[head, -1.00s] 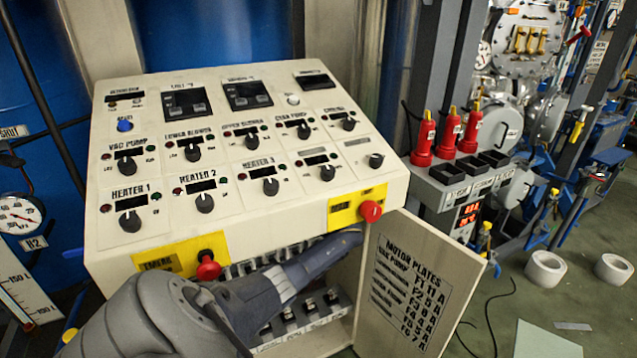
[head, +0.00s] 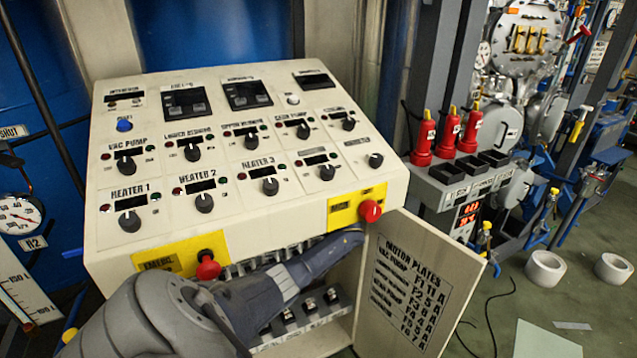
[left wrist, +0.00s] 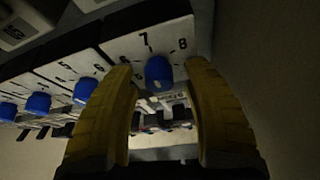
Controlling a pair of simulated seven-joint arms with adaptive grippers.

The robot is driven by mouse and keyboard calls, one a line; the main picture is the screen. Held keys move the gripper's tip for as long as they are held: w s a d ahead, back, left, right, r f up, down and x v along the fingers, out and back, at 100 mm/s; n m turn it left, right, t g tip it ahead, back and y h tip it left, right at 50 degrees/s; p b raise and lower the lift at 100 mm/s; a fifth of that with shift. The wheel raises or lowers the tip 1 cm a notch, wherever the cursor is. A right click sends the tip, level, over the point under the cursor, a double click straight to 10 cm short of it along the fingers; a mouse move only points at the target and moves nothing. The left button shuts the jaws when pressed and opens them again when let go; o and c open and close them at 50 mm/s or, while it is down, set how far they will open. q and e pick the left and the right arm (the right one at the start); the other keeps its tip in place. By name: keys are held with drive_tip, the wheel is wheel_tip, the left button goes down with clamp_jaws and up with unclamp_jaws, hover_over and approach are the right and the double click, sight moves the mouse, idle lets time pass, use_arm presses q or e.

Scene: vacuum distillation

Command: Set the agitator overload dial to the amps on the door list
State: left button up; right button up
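A blue dial (left wrist: 158,73) on a white overload unit shows in the left wrist view, with the numbers 7 and 8 printed around it. I cannot tell which unit it is or where the dial points. My left gripper (left wrist: 158,74) is open, its yellow fingers on either side of this dial with gaps between. In the head view my left arm reaches into the cabinet under the sloped panel and the fingertips are hidden. The open door (head: 452,256) carries the list (head: 402,290) headed "MOTOR PLATES", with amp values; its lower rows are too blurred to read surely. My right gripper is not in view.
More blue dials (left wrist: 86,91) sit in a row to the left in the wrist view. The sloped control panel (head: 225,165) overhangs the cabinet opening, with red emergency buttons (head: 370,211) at its front edge. Terminals (head: 308,305) line the lower cabinet.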

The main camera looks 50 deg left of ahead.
use_arm(q)
drive_tip(key=v, duration=1.2)
idle(0.3)
drive_tip(key=shift+a, duration=0.1)
drive_tip(key=shift+x, duration=5.95)
